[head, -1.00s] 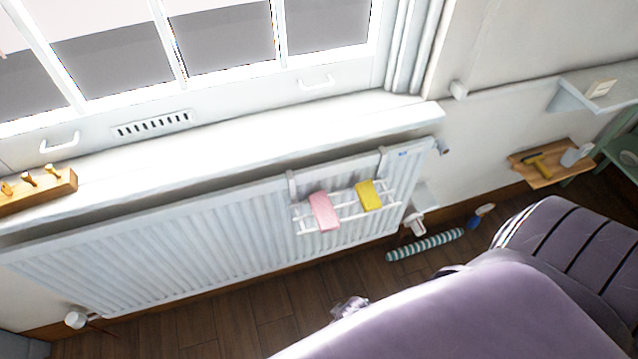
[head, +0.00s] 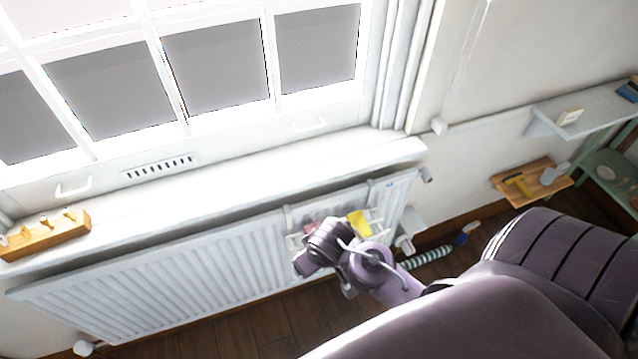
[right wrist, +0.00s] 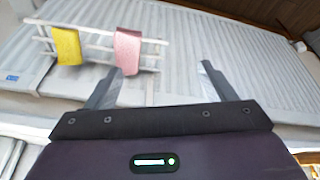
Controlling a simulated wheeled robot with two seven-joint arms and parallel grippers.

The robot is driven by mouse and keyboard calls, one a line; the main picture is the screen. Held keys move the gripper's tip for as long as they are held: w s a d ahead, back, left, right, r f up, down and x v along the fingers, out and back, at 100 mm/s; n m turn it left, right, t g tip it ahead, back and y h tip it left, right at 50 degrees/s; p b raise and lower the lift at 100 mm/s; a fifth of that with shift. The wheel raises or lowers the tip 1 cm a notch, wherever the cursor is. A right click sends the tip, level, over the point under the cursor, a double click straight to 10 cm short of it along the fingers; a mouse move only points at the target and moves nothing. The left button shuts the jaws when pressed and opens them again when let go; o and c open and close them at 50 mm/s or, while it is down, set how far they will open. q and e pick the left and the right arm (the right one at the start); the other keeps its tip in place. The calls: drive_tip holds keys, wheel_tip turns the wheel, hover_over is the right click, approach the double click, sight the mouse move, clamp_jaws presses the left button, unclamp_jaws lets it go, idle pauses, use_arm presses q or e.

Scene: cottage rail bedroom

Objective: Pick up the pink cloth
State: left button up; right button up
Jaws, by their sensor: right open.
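The pink cloth (right wrist: 128,52) hangs over the white wire rack (right wrist: 95,42) on the radiator in the right wrist view. My right gripper (right wrist: 162,67) is open and empty. The cloth lies beyond its left fingertip, not between the fingers, and appears apart from them. In the head view my right arm covers most of the cloth, and only a pinkish edge (head: 311,226) shows above the wrist. The fingers are not clear there. My left gripper is out of view.
A yellow cloth (right wrist: 66,46) hangs on the same rack, next to the pink one. The white radiator (head: 190,270) stands below a mostly bare window sill (head: 240,180). A wooden peg block (head: 45,238) is at the sill's left end. A striped roll (head: 428,257) lies on the floor.

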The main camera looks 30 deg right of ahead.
drive_tip(key=w+d+f+m, duration=0.1)
drive_tip(key=w+d+f, duration=0.1)
drive_tip(key=w+d+f+m, duration=0.1)
drive_tip(key=w+d+f, duration=0.1)
drive_tip(key=f, duration=0.1)
drive_tip(key=w+d+f+m, duration=0.1)
drive_tip(key=w+d+f, duration=0.1)
drive_tip(key=d+f, duration=0.1)
drive_tip(key=shift+w+d+f+t+h, duration=0.1)
drive_tip(key=shift+w+t+h, duration=0.2)
drive_tip(key=shift+w, duration=0.05)
drive_tip(key=shift+w+p+x, duration=0.15)
drive_tip(key=shift+p+x, duration=0.05)
drive_tip(key=shift+x, duration=1.3)
drive_tip(key=shift+w+p+x, duration=0.15)
drive_tip(key=shift+w+x, duration=0.05)
drive_tip(key=shift+x, duration=1.25)
drive_tip(key=shift+c, duration=0.2)
drive_tip(key=c, duration=1)
drive_tip(key=shift+r, duration=0.25)
